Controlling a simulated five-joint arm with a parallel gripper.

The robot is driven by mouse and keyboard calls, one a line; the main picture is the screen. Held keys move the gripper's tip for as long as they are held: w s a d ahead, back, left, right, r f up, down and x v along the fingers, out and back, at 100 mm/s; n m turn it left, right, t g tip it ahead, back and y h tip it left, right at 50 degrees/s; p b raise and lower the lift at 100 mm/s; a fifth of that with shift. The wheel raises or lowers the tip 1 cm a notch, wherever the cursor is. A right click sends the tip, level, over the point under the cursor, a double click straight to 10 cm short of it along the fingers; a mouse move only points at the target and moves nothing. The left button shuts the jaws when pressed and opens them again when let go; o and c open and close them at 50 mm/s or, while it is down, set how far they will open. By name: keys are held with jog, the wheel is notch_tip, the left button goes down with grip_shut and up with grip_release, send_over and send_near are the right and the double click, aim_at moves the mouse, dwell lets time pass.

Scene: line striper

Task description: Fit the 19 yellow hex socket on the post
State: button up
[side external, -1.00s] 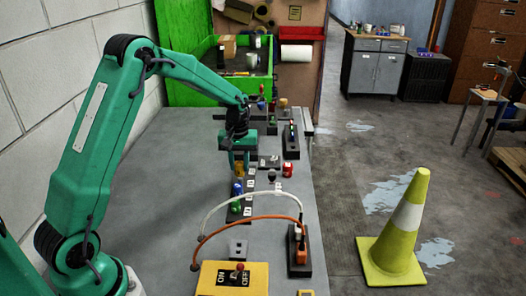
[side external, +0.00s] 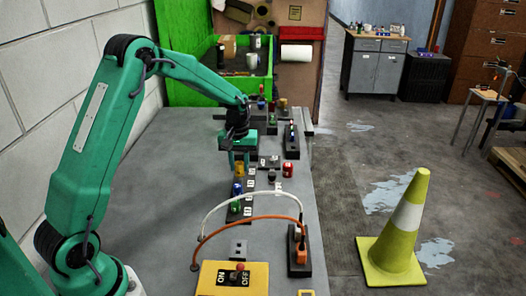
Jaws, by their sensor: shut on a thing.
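My gripper (side external: 240,161) points down over the far end of a dark strip with white number labels (side external: 250,184). It is shut on a small yellow piece (side external: 239,170), which looks like the yellow hex socket; its number cannot be read. The fingers partly hide it, and I cannot tell whether it touches the strip.
A red cylinder (side external: 288,168) stands right of the gripper. White and orange cables arch over the bench in front, near a dark block with an orange plug (side external: 299,245). A yellow switch box (side external: 232,280) is nearest. A dark block (side external: 292,138) and green bin (side external: 205,85) are behind.

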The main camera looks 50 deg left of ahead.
aim_at(240, 178)
jog(key=shift+f, duration=1.75)
dwell(1.5)
jog(key=o, duration=1.3)
jog(key=shift+r, duration=0.1)
jog(key=shift+r, duration=3.45)
